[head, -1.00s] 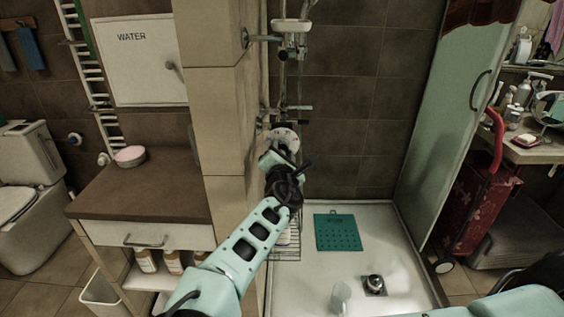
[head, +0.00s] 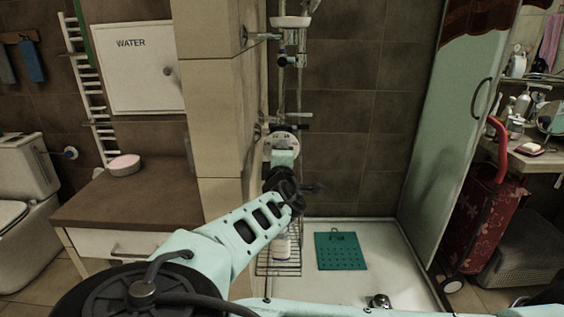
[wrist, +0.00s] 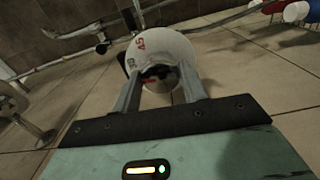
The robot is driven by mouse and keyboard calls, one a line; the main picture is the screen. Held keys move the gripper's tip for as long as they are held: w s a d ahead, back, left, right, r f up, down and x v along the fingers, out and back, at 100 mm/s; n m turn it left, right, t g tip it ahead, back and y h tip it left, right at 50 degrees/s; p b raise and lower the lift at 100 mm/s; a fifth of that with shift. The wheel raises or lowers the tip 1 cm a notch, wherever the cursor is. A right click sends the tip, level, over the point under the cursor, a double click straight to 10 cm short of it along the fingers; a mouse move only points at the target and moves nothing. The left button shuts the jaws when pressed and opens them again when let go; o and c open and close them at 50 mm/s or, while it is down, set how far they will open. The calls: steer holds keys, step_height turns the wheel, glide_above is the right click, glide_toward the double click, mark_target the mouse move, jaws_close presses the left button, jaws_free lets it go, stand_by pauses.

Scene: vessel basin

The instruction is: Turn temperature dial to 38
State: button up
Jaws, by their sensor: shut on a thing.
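The temperature dial (head: 281,138) is a white disc on the shower wall, beside the tiled pillar. In the wrist view the dial (wrist: 172,48) shows a red 45 and a dark 38 at its left side, with a dark centre and a small red mark below them. My gripper (wrist: 160,88) has one finger on each side of the dial's middle and is shut on it. In the head view my gripper (head: 284,158) covers the lower part of the dial. Which number the red mark points to, I cannot tell.
Shower pipes (head: 290,90) run up the wall above the dial. A wire rack (head: 278,262) with a bottle hangs below. The tiled pillar (head: 217,120) stands close on the left, a glass door (head: 440,130) on the right. A green mat (head: 341,252) lies in the tray.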

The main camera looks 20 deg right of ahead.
steer(key=shift+m, duration=0.7)
steer(key=shift+a, duration=0.1)
steer(key=o, duration=1)
